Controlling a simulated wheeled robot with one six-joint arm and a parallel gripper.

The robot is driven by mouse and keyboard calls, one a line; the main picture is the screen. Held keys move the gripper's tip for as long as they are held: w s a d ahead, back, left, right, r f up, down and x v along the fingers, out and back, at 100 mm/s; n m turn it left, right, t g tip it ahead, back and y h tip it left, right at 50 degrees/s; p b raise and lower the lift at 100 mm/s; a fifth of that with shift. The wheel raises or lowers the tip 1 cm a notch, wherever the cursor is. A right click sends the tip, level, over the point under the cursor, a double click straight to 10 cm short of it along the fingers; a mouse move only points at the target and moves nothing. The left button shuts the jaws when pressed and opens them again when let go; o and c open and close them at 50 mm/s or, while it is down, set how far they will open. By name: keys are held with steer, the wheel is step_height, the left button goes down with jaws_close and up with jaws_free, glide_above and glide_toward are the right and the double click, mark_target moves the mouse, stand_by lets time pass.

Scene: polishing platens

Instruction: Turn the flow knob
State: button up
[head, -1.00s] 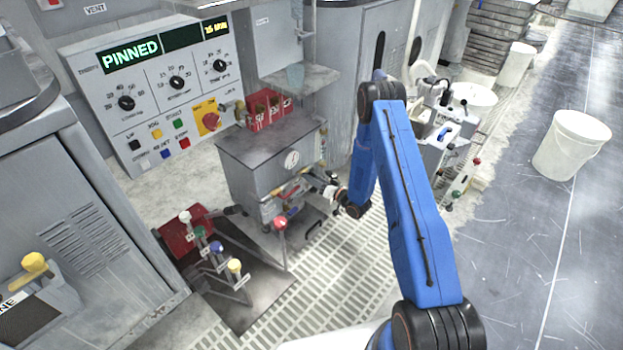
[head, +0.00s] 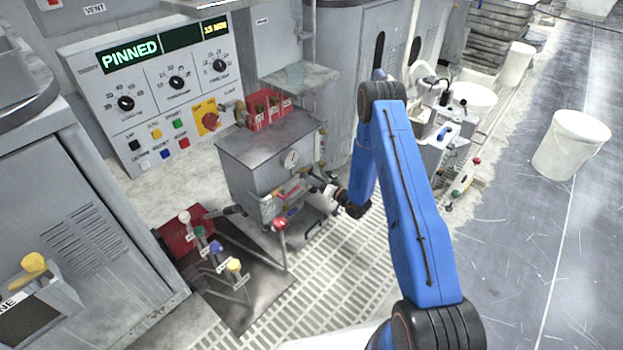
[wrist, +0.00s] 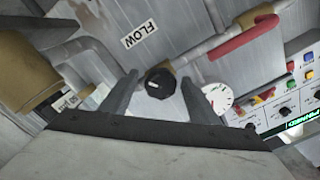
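The flow knob (wrist: 159,83) is round and black with a pale mark on its face. It sits on a grey wall in the wrist view, below a white FLOW label (wrist: 140,33). My gripper (wrist: 160,77) is open, with one finger on each side of the knob in the picture. Gaps show between the knob and both fingers. I cannot tell how far the tips reach along the knob. In the head view my gripper (head: 318,186) is at the grey cabinet's (head: 240,175) right front; the knob cannot be made out there.
A white dial gauge (wrist: 217,98) is close beside the right finger in the wrist view. A pipe with a red sleeve (wrist: 243,37) runs above it. In the head view, colour-topped levers (head: 217,247) stand left of the gripper. A white bucket (head: 571,144) stands on the right.

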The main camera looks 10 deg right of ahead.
steer(key=v, duration=1.7)
steer(key=shift+s, duration=0.15)
steer(key=shift+d, duration=0.15)
